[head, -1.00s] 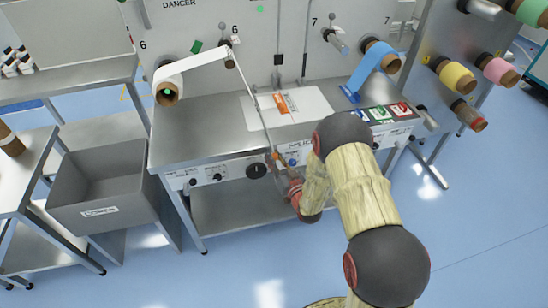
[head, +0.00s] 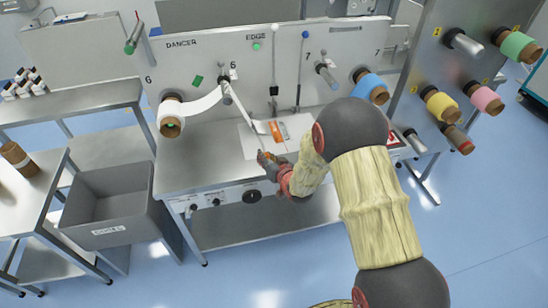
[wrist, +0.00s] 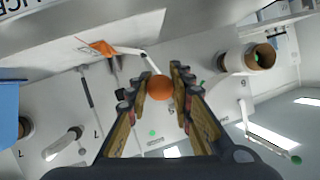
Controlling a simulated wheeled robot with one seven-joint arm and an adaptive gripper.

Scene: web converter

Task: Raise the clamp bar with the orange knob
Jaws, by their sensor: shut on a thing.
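The orange knob (wrist: 160,88) sits between the two fingers of my gripper (wrist: 163,76) in the wrist view. The fingers are shut on it. A thin pale rod, apparently the clamp bar (wrist: 150,62), runs from the knob toward the bench in the wrist view. In the head view my gripper (head: 268,158) is above the front part of the steel bench, left of my forearm. There the knob is mostly hidden by the fingers, and the bar's hinge cannot be made out.
A white roll (head: 172,118) feeds a strip over a roller on the upright panel (head: 330,60). A blue roll (head: 371,87) is to the right. The steel bench (head: 190,165) bears a white plate with an orange label. A grey bin (head: 108,205) stands left. Floor is clear in front.

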